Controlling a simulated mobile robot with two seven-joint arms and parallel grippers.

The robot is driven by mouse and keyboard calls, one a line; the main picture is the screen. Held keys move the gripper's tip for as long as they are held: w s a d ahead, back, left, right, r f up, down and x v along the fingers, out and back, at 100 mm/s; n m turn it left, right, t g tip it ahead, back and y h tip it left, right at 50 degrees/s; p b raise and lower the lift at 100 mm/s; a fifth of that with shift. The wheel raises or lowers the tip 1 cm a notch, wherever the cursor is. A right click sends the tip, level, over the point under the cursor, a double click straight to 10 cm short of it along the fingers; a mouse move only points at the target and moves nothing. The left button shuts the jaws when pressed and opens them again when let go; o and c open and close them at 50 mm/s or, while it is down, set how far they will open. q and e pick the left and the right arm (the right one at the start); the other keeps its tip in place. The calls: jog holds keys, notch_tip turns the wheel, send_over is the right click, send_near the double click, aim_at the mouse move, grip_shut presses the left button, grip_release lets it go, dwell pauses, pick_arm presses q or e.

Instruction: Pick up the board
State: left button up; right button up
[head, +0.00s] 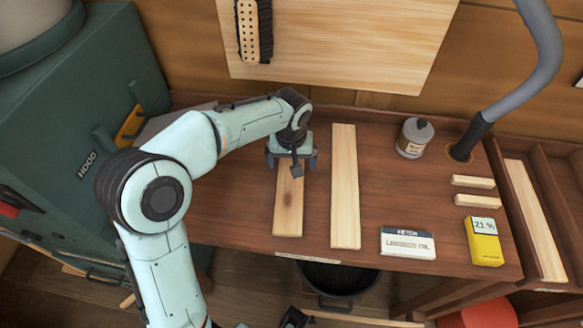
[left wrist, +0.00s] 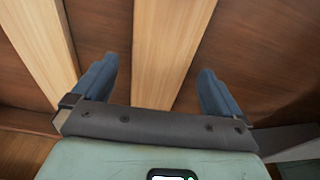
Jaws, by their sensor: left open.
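Two pale wooden boards lie on the brown workbench. The left board (head: 289,212) has a darker knot, and its far end is hidden under my left gripper. The right board (head: 345,190) is beside it, apart. My left gripper (head: 291,166) is open over the left board's far part, one finger to each side. In the left wrist view the left board (left wrist: 165,45) runs between the open fingers (left wrist: 158,72), with gaps on both sides. The right board (left wrist: 42,45) shows at the left there. Nothing is held.
A grey hose (head: 525,80) rises at right. A green hood box (head: 75,120) stands left. A black pan (head: 340,278) sits below the front edge.

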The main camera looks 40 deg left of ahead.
pick_arm(q)
jog(key=shift+w+a+f, duration=0.1)
jog(key=shift+f, duration=0.6)
jog(key=c, duration=1.2)
jog(key=shift+r, duration=0.1)
jog(key=shift+c, duration=0.2)
